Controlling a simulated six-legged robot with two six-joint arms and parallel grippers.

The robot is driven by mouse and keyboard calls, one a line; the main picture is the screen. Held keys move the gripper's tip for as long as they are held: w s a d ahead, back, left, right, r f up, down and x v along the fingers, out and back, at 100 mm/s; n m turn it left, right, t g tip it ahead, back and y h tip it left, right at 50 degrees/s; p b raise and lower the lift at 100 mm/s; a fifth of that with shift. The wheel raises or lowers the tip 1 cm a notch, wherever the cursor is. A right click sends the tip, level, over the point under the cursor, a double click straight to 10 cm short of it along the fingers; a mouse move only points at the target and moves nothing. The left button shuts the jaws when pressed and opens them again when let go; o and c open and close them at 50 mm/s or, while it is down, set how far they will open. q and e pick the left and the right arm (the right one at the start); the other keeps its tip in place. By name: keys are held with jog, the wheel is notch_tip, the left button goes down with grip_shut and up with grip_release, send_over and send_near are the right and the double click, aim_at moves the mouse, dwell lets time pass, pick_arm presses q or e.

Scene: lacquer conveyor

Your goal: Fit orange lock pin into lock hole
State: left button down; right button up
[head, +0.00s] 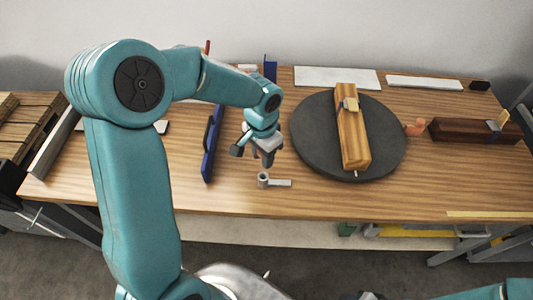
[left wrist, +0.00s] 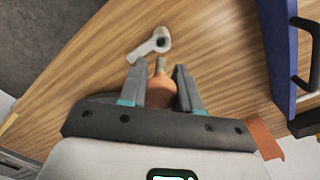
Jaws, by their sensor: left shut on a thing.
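My left gripper (head: 266,161) is shut on the orange lock pin (left wrist: 160,93). In the left wrist view the pin sits between the two fingers (left wrist: 161,88), with its grey tip pointing out toward the lock piece. In the head view the pin is hard to make out in the jaws. The grey lock piece (head: 279,183) lies on the table just below the gripper. Its round end has a dark lock hole (left wrist: 161,42), and a flat arm extends from it. The pin tip appears apart from the hole. My right gripper is not in view.
A dark round turntable (head: 305,140) carrying a wooden block (head: 352,135) stands to the right. A blue bar with a handle (head: 211,150) lies to the left. A small orange piece (head: 415,128) and a dark brown block (head: 465,131) are farther right. The front table strip is clear.

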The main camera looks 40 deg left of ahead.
pick_arm(q)
jog(key=shift+s+f+b, duration=0.15)
jog(key=shift+f+b, duration=0.25)
jog(key=shift+b, duration=0.1)
jog(key=shift+f+b, duration=1.75)
jog(key=shift+f, duration=0.35)
jog(key=shift+r, duration=0.1)
jog(key=shift+f+b, duration=1.5)
jog(key=c, duration=0.7)
grip_release()
jog(key=shift+r, duration=0.1)
jog(key=shift+r, duration=0.1)
